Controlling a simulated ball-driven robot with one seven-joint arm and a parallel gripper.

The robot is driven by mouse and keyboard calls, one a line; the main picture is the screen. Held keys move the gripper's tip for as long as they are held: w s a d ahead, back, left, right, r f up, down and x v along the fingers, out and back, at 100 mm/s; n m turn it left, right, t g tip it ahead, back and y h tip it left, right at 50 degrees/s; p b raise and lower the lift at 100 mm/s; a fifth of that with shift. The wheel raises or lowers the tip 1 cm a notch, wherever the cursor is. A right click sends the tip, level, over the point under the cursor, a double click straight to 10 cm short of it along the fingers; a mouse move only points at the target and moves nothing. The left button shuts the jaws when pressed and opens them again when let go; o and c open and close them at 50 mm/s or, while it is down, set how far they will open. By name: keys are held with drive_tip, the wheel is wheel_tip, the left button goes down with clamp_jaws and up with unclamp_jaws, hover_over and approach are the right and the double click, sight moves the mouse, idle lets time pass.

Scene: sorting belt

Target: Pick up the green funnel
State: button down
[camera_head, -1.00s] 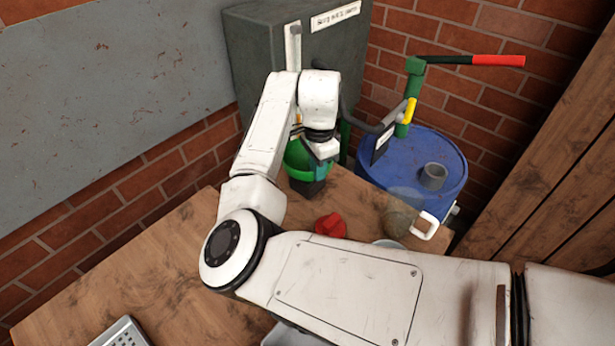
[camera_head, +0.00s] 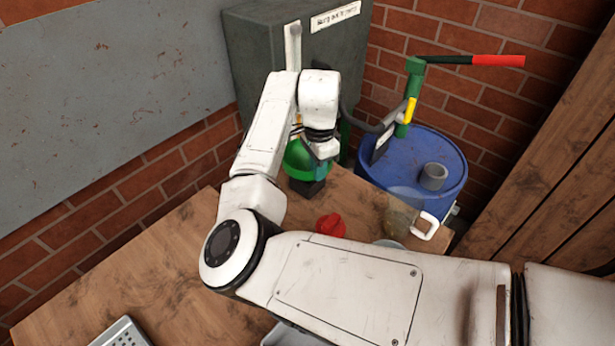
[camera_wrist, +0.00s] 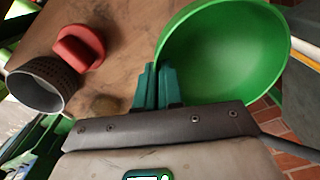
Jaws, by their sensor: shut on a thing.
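The green funnel (camera_head: 296,158) is at the far corner of the wooden table, partly hidden by my wrist in the head view. In the wrist view the funnel (camera_wrist: 225,50) fills the upper right, with its wide bowl facing the camera. My gripper (camera_head: 322,166) is at its right side in the head view. In the wrist view my teal fingertips (camera_wrist: 157,84) are close together at the bowl's left rim, shut on it. The funnel's narrow end is hidden. I cannot tell whether the funnel still touches the table.
A red object (camera_head: 330,225) lies on the table (camera_head: 130,245). A clear vessel (camera_head: 399,217) stands near the right edge. A dark grey cabinet (camera_head: 255,65) stands close behind my gripper.

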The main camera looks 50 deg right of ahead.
idle(0.4)
wheel_tip(320, 180, up, 10)
idle(0.5)
drive_tip(key=shift+r, duration=0.1)
